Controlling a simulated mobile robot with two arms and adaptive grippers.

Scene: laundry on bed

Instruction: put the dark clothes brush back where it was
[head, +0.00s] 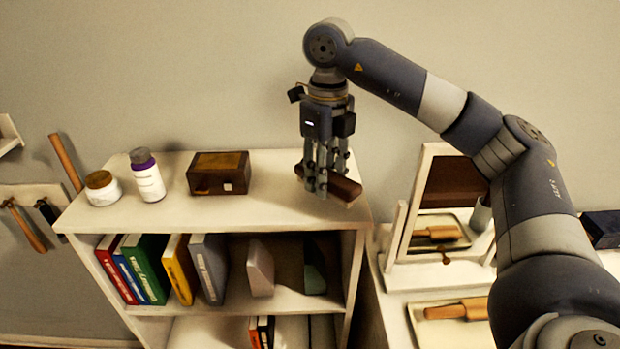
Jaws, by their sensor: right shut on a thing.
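My right gripper (318,184) points down over the right end of the white shelf unit's top (270,205). It is shut on the dark clothes brush (343,188), a dark brown block that sticks out to the right of the fingers. The fingers hide the brush's left part. I cannot tell whether the brush touches the shelf top or hangs just above it. My left gripper is out of view.
A wooden box (218,174), a white bottle (148,178) and a jar (103,189) stand on the shelf top, left of the gripper. A mirror (445,205) and a tray (420,335) with a wooden-handled tool (455,310) are at right.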

